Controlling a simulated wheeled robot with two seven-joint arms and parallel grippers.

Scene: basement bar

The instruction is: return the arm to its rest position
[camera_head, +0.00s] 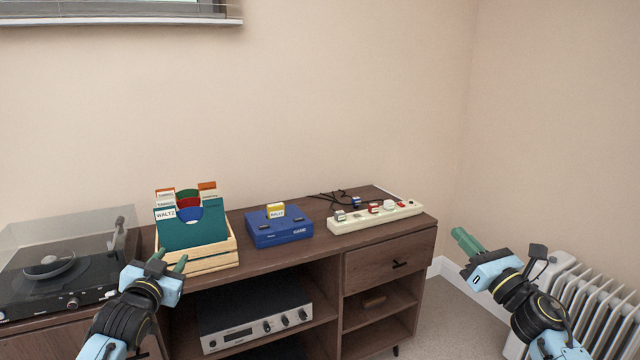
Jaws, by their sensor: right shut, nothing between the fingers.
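My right arm comes in at the lower right. My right gripper (465,240) is shut and empty, with its green fingers together. It is in the air, apart from the cabinet, to the right of its drawer front. My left gripper (169,258) is at the lower left, in front of the wooden record crate (212,262). Its two green fingers are spread, and nothing shows between them. I cannot tell whether its tips touch the crate.
A dark wood cabinet (376,252) holds a turntable (55,268), the crate of record sleeves, a blue box (280,231) and a white power strip (400,214). A receiver (255,318) sits on its shelf. A white radiator (595,300) stands behind my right arm. Floor shows between cabinet and radiator.

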